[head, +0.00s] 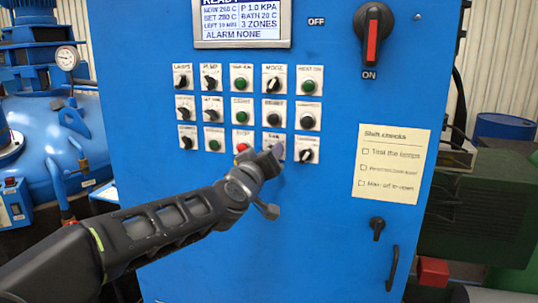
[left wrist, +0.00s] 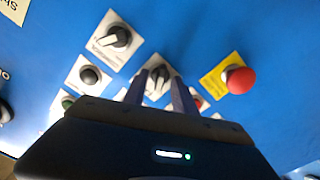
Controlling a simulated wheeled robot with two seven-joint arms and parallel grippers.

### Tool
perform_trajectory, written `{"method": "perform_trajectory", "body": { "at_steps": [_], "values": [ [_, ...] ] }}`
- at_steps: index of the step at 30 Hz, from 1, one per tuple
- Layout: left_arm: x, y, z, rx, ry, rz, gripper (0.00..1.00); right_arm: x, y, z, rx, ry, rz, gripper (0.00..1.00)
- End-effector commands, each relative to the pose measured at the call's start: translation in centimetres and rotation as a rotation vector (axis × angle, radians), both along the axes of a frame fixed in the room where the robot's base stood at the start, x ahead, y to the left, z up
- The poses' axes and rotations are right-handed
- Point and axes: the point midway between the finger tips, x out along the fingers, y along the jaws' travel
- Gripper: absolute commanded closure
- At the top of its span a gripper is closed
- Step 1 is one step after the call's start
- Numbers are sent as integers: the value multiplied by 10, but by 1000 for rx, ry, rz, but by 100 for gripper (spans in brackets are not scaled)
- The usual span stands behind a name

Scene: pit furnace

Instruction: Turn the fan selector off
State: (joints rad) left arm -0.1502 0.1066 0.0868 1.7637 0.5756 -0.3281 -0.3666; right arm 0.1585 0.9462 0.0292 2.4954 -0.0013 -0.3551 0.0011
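The fourth control in the panel's bottom row, whose label I cannot read for certain, is mostly hidden behind my left gripper (head: 270,160) in the head view. In the left wrist view this selector (left wrist: 158,82) has a dark round base and a light grey handle on a white plate. It appears between the two fingers of my left gripper (left wrist: 160,92). The fingers stand apart, one on each side of the handle, with small gaps visible. I cannot tell how deep the fingers reach. My right gripper is not in view.
Another selector (head: 308,156) is close on the right and a red button (head: 241,147) close on the left. A red mushroom button (left wrist: 238,80) on a yellow plate lies near the fingers. A main switch (head: 373,35) and a paper checklist (head: 391,163) are on the blue cabinet (head: 330,225).

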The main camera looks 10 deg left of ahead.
Motion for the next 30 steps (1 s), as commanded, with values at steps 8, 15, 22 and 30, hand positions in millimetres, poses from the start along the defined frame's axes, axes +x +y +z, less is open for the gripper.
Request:
{"method": "perform_trajectory", "body": {
  "at_steps": [8,15,22,30],
  "values": [
    [-27,1,0,1,-3,-1,67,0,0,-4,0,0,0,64],
    [-65,5,1,0,-2,0,67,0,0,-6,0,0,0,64],
    [-78,5,0,0,0,0,67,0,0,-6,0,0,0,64],
    [-78,5,0,-6,0,0,67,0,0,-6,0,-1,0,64]
  ]
}}
